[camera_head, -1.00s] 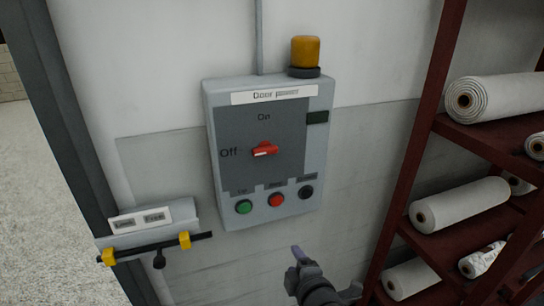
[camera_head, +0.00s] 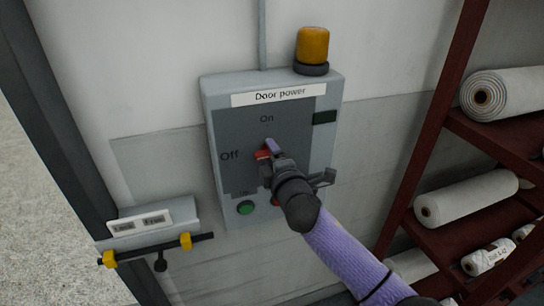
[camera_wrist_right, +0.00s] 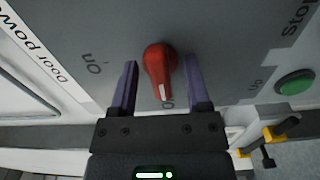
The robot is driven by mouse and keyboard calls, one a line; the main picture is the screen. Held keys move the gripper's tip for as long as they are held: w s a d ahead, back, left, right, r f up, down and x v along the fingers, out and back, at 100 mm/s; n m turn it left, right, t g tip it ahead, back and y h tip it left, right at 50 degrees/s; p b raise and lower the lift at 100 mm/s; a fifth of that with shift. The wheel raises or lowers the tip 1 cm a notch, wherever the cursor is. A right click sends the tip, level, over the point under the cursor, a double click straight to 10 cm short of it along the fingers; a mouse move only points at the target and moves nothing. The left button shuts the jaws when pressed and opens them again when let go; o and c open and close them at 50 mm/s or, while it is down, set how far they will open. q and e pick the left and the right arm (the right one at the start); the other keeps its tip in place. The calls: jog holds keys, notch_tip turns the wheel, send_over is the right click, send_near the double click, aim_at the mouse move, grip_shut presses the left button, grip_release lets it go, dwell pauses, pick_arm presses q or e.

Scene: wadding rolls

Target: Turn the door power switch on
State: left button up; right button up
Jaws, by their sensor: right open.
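The door power switch is a red rotary knob (camera_head: 262,155) on the grey control box (camera_head: 330,95), with "On" above and "Off" to its left. In the right wrist view the knob (camera_wrist_right: 158,62) has its white mark pointing at the partly hidden "Off" label. My right gripper (camera_head: 269,149) is at the knob and partly covers it in the head view. In the wrist view its two purple fingers (camera_wrist_right: 161,72) are open, one on each side of the knob, with gaps visible. My left gripper is not in view.
An amber lamp (camera_head: 312,45) stands on the box. A green button (camera_head: 245,208) is below the knob; my arm hides most of the other buttons. A small panel with a black bar (camera_head: 170,245) is at lower left. A dark red shelf (camera_head: 425,130) with white rolls stands at right.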

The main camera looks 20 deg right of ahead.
jog(key=shift+c, duration=0.3)
grip_shut()
jog(key=shift+m, duration=0.4)
jog(key=shift+m+p, duration=1.95)
jog(key=shift+m, duration=6.75)
